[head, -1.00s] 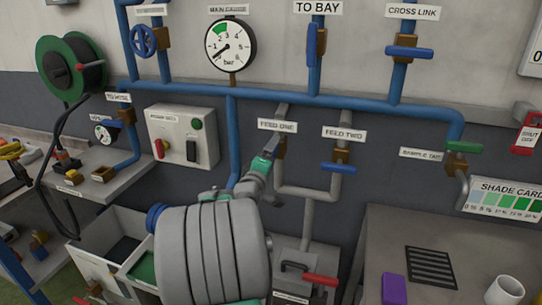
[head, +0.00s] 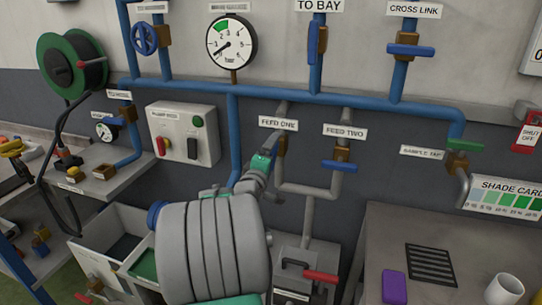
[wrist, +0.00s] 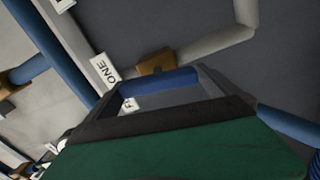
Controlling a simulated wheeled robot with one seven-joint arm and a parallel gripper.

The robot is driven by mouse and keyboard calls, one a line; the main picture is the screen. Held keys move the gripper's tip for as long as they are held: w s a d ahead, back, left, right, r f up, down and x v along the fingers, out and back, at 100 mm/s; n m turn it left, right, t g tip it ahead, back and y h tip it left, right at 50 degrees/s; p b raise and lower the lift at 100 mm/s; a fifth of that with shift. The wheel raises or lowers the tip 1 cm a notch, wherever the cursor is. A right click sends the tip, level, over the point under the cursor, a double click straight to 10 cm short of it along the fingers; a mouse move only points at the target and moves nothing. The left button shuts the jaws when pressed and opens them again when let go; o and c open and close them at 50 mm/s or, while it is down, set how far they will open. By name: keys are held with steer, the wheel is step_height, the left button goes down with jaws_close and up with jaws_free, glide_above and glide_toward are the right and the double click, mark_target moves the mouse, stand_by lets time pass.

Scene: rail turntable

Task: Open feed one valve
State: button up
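The feed one valve has a brass body (head: 281,146) on a grey pipe under the FEED ONE label (head: 278,124). In the head view my gripper (head: 268,158) is right at this valve and hides its handle. In the wrist view the blue handle (wrist: 160,82) lies across the gap between my two fingers, just in front of the brass body (wrist: 155,62). My fingers (wrist: 160,92) are wide apart, near the handle's ends. I cannot tell whether they touch it. The main gauge (head: 230,42) needle points to the low end.
To the right, the feed two valve (head: 339,167) has its blue handle crosswise to its pipe. A blue header pipe (head: 300,99) runs above. A pump box (head: 183,136) is on the wall to the left. A bench with a purple block (head: 394,287) stands at the lower right.

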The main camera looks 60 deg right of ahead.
steer(key=s+a+b, duration=0.1)
steer(key=a, duration=0.6)
steer(key=shift+a, duration=0.4)
steer(key=shift+s, duration=0.1)
